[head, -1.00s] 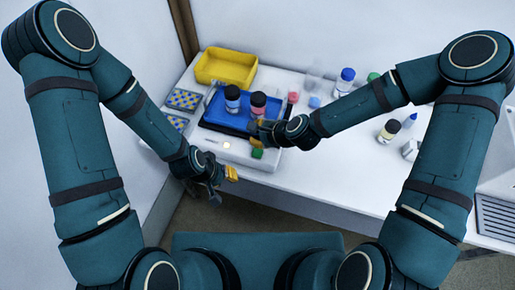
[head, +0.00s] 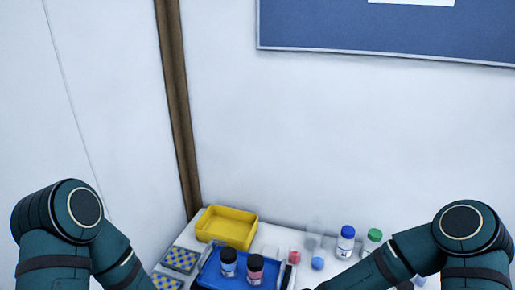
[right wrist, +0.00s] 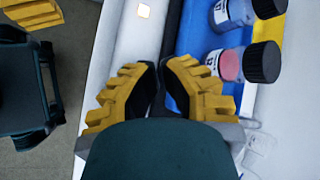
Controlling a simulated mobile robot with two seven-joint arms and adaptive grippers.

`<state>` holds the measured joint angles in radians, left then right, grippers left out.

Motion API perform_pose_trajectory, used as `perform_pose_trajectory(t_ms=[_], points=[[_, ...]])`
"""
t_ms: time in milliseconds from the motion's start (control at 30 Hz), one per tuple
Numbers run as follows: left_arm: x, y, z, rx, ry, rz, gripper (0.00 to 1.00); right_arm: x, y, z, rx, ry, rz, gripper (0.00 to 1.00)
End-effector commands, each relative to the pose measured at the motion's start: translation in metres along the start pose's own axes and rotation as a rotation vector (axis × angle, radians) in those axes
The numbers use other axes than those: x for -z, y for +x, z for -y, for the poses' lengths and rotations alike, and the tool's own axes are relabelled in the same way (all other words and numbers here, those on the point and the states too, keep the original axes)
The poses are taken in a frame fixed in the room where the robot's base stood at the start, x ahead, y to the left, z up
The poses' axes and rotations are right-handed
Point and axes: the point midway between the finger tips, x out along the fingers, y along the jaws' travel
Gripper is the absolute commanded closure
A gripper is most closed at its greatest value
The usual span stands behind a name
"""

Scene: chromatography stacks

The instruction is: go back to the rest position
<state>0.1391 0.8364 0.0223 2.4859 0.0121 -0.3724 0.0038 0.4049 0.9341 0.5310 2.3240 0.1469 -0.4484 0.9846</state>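My right gripper (right wrist: 161,75) shows in the right wrist view, its yellow ribbed fingers and dark pads drawn close together with nothing visible between them. It is over the bench's front part, beside the blue tray (right wrist: 183,97). Part of my left gripper (right wrist: 34,14), with yellow fingers, shows at that view's upper left over the floor; its fingertips are cut off. In the head view both grippers are below the frame; only my upper arm parts show at the lower corners.
The blue tray holds two dark-capped bottles (head: 228,262) (head: 255,269). A yellow bin (head: 227,227) stands behind it, with patterned boxes (head: 180,259) at left. Blue-capped (head: 346,243) and green-capped (head: 372,241) bottles stand right, near my right arm. Walls enclose the back and left.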

Motion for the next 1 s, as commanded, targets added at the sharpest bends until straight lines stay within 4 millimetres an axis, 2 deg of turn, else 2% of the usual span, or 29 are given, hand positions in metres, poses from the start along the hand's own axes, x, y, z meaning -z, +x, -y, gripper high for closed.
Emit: perform_pose_trajectory(t_ms=[133,300,567,633,733,900,1000], points=[[-0.002,0.001,0.0,0.0,0.001,0.004,0.66,0.031,-0.001,-0.06,-0.137,-0.247,-0.03,1.0],[-0.002,0.001,0.0,0.001,0.001,0.004,0.66,0.068,-0.017,-0.135,-0.325,-0.585,-0.015,1.0],[-0.002,0.001,0.0,0.001,0.001,0.004,0.66,0.105,-0.056,-0.217,-0.547,-0.961,0.09,1.0],[-0.005,0.017,0.006,0.001,0.003,0.008,0.66,0.109,-0.041,-0.199,-0.514,-1.027,0.063,1.0],[-0.01,0.031,0.011,0.003,0.004,0.017,0.66,0.109,-0.03,-0.18,-0.481,-1.085,0.032,1.0],[-0.014,0.043,0.015,0.004,0.006,0.022,0.66,0.104,-0.021,-0.157,-0.44,-1.151,0.0,1.0],[-0.014,0.043,0.015,0.004,0.007,0.023,0.66,0.102,-0.02,-0.152,-0.432,-1.162,-0.006,1.0]])
